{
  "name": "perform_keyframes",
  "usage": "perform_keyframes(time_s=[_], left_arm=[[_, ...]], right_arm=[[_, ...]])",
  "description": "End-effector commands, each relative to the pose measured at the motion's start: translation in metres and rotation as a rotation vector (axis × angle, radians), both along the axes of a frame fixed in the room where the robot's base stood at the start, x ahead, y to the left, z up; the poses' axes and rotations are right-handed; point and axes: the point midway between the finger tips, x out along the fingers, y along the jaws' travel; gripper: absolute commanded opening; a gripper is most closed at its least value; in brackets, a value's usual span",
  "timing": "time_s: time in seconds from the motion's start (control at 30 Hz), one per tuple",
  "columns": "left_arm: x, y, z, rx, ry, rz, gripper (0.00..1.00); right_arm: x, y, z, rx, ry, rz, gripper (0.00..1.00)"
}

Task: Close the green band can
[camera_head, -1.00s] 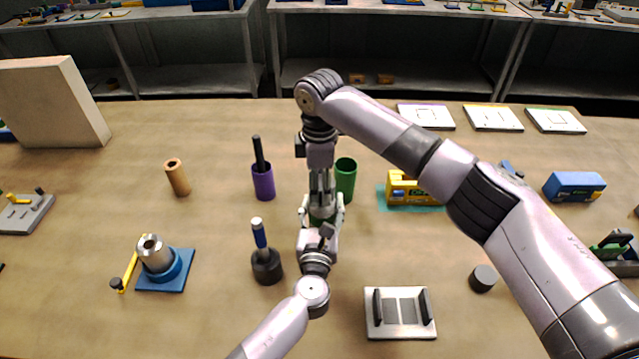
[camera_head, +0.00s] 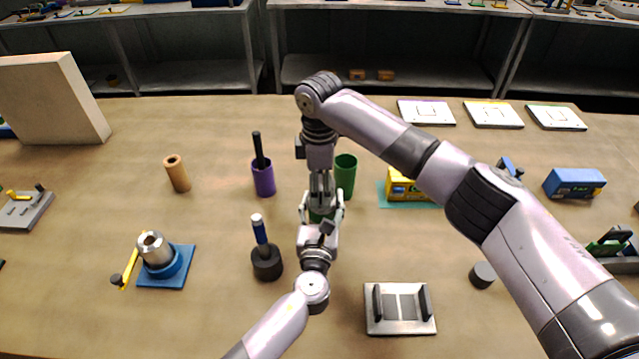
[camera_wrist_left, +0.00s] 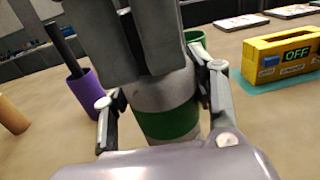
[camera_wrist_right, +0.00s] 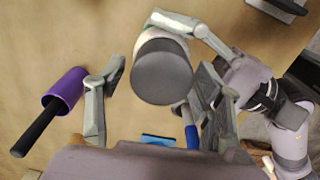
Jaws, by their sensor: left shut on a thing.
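The green band can is a grey cylinder with a wide green band, seen best in the left wrist view (camera_wrist_left: 168,118). My left gripper (camera_wrist_left: 163,108) is shut on it, one finger on each side, and holds it upright. In the head view, the can (camera_head: 320,216) is mostly hidden by both grippers. My right gripper (camera_head: 321,197) points down from above, directly over the can. In the right wrist view its fingers are apart, and the can's round dark grey top (camera_wrist_right: 163,76) shows between them. I cannot tell whether that top is a lid.
A green cup (camera_head: 345,178) stands just behind the can. A purple cup (camera_head: 263,180) and a dark holder with a blue-handled tool (camera_head: 266,263) are to the left. A yellow box (camera_head: 400,188) and a small dark cylinder (camera_head: 482,275) are to the right. A grey plate fixture (camera_head: 400,326) lies in front.

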Motion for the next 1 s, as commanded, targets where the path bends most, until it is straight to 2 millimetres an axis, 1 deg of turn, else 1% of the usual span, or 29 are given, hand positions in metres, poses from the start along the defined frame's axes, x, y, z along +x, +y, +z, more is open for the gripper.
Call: perform_keyframes(time_s=[0.07, 0.33, 0.47, 0.57, 0.8, 0.9, 1.0], left_arm=[[0.0, 0.0, -0.001, 0.0, 0.001, 0.0, 0.03], [0.0, 0.0, -0.001, 0.0, 0.001, 0.0, 0.03], [0.0, 0.0, -0.001, 0.0, 0.001, 0.0, 0.03], [0.0, 0.0, -0.001, 0.0, 0.001, 0.0, 0.03], [0.0, 0.0, -0.001, 0.0, 0.001, 0.0, 0.03], [0.0, 0.0, -0.001, 0.0, 0.001, 0.0, 0.03], [0.0, 0.0, -0.001, 0.0, 0.001, 0.0, 0.03]], right_arm=[[0.0, 0.0, 0.0, 0.0, 0.0, 0.0, 0.69], [0.0, 0.0, 0.0, 0.0, 0.0, 0.0, 0.69], [0.001, 0.0, 0.008, 0.001, -0.002, 0.0, 0.69], [0.001, 0.0, 0.022, 0.001, -0.002, 0.0, 0.69], [0.0, 0.001, 0.074, 0.002, -0.003, 0.001, 0.69], [0.0, 0.001, 0.093, 0.002, -0.002, 0.001, 0.69], [0.0, 0.0, 0.107, 0.001, -0.001, 0.0, 0.69]])
